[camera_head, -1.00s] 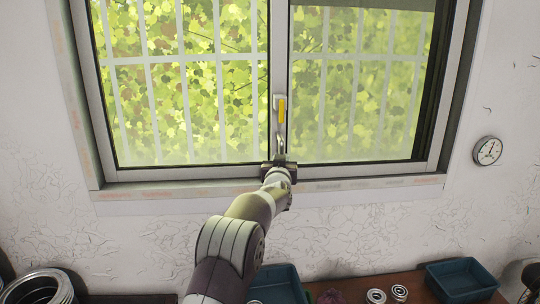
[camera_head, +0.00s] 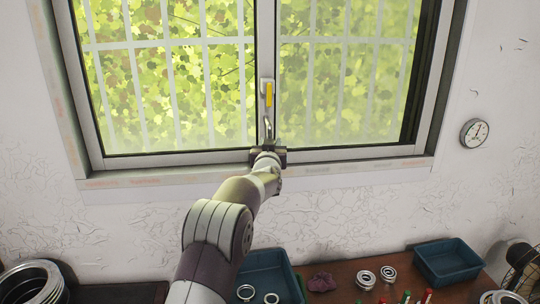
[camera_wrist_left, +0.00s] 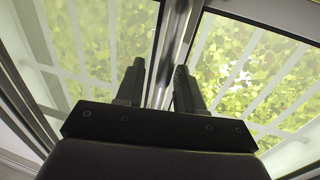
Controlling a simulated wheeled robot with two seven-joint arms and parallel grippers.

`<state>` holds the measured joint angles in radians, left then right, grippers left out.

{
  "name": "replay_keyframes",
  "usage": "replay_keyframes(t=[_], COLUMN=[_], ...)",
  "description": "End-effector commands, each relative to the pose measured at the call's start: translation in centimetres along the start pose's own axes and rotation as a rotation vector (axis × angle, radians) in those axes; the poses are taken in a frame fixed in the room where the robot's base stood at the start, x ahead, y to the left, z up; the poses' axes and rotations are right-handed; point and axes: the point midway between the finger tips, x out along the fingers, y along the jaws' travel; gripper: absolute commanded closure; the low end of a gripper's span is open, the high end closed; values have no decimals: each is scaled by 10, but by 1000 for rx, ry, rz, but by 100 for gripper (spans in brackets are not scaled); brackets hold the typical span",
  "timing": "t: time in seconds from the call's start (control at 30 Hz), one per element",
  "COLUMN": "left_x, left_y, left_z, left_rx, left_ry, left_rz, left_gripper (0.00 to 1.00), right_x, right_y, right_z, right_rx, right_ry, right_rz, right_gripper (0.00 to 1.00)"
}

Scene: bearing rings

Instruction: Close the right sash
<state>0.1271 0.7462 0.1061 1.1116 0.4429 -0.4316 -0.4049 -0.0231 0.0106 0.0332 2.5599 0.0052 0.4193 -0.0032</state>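The window's right sash (camera_head: 340,152) stands in the frame with a dark strip along its right side. Its left edge meets the left sash (camera_head: 170,162) at the middle, where a yellow latch (camera_head: 269,94) and a curved metal pull (camera_head: 268,128) sit. My left gripper (camera_head: 268,148) is at the bottom of this middle stile, just below the pull. In the left wrist view its two fingers (camera_wrist_left: 160,88) are apart, with the shiny stile (camera_wrist_left: 170,50) showing between and beyond them. Contact cannot be told. My right gripper is not in view.
A round gauge (camera_head: 474,133) hangs on the wall to the right. Below, a bench (camera_head: 335,272) carries blue bins (camera_head: 447,262), bearing rings (camera_head: 365,279) and a purple cloth (camera_head: 321,282). A fan (camera_head: 524,262) stands at the right edge. Large rings (camera_head: 32,282) lie at lower left.

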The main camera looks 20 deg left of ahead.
Motion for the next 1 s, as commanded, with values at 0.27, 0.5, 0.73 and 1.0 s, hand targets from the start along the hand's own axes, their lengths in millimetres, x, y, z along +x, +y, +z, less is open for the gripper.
replay_keyframes(t=[0.27,0.5,0.73,1.0], left_x=[-57,-105,-118,-118], left_y=[1,2,2,2], left_z=[7,3,1,1], left_rx=[0,0,2,1], left_ry=[2,3,1,1], left_rz=[2,2,1,1], left_gripper=[63,63,63,63], right_x=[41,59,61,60], right_y=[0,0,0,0], right_z=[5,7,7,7], right_rx=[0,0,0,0], right_ry=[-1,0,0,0], right_rz=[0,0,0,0], right_gripper=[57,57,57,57])
